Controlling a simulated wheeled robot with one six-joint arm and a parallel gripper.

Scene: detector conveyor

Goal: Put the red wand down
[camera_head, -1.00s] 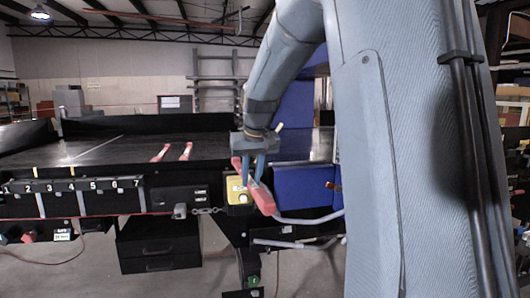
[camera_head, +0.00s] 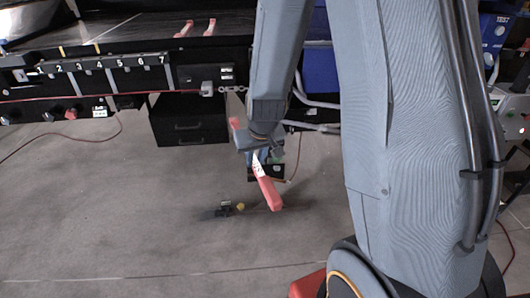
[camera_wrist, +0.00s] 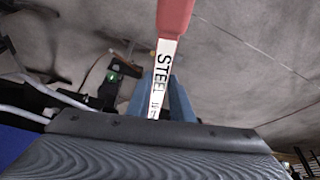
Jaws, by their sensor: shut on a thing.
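The red wand (camera_head: 268,190) is held by my gripper (camera_head: 257,163) in the head view, in front of and below the conveyor edge, with grey floor behind it. One red end points down and to the right; the other red end shows at the upper left of the gripper. In the wrist view the wand (camera_wrist: 176,17) has a white middle with the lettering "STEEL", and it passes between the blue fingers of my gripper (camera_wrist: 162,98). The gripper is shut on it. The part between the fingers is partly hidden.
The black conveyor (camera_head: 125,32) with numbered slots runs along the upper left, with two red and white wands (camera_head: 184,29) on top. A black drawer unit (camera_head: 188,122) stands below it. A small dark object (camera_head: 222,211) lies on the floor. The floor (camera_head: 100,220) at left is mostly clear.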

